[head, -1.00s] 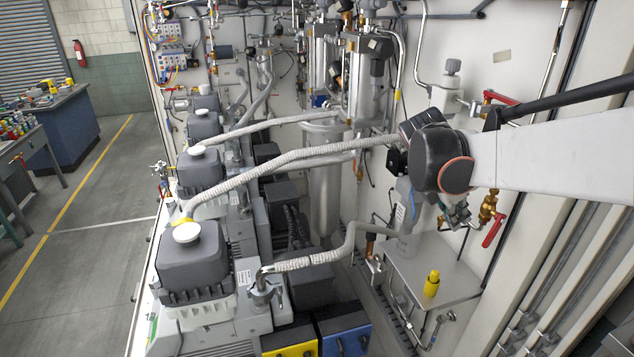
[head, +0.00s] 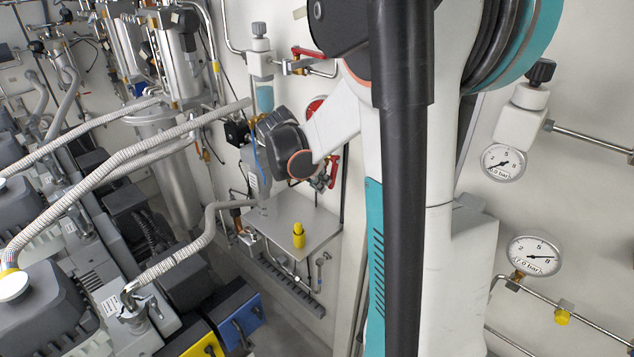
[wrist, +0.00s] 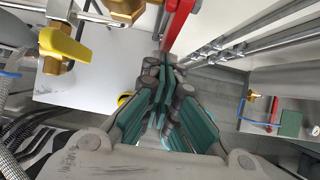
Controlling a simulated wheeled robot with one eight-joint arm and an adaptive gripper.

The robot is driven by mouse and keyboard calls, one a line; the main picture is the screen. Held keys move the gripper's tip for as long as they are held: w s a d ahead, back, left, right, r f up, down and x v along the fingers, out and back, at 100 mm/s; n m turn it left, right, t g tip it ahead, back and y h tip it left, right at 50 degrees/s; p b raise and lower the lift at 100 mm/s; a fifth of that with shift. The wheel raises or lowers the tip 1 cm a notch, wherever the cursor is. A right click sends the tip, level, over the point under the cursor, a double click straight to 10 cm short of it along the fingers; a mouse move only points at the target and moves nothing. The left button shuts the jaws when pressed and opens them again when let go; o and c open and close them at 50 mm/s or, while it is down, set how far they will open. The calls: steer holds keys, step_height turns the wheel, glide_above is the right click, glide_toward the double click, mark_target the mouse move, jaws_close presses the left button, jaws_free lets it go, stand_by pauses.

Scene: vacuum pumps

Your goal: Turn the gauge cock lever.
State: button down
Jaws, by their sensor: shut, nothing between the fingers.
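A red lever (wrist: 179,22) runs down from the top of the wrist view, with its lower end close beside the fingertips. Whether they touch it I cannot tell. In the head view a red lever (head: 333,170) hangs on the wall pipework just right of my wrist, probably the same one. My gripper (wrist: 164,72) has teal-padded fingers drawn together with nothing between them. In the head view my wrist largely hides the gripper. Which lever is the gauge cock's is not clearly marked.
A yellow-handled valve (wrist: 65,45) is left of the fingers. A steel shelf (head: 275,222) carries a yellow part (head: 298,235). Another red lever (head: 308,52) is higher on the wall. Two dial gauges, an upper (head: 503,162) and a lower (head: 534,256), are at right.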

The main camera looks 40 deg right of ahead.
steer(key=shift+f, duration=0.1)
steer(key=d+f+h+b, duration=0.1)
steer(key=b, duration=0.2)
steer(key=shift+d+f+b, duration=0.15)
steer(key=shift+b, duration=0.15)
stand_by(0.5)
steer(key=a+r, duration=0.7)
steer(key=a, duration=0.4)
steer(key=shift+s+r, duration=0.2)
steer(key=shift+s, duration=0.2)
steer(key=shift+b, duration=0.3)
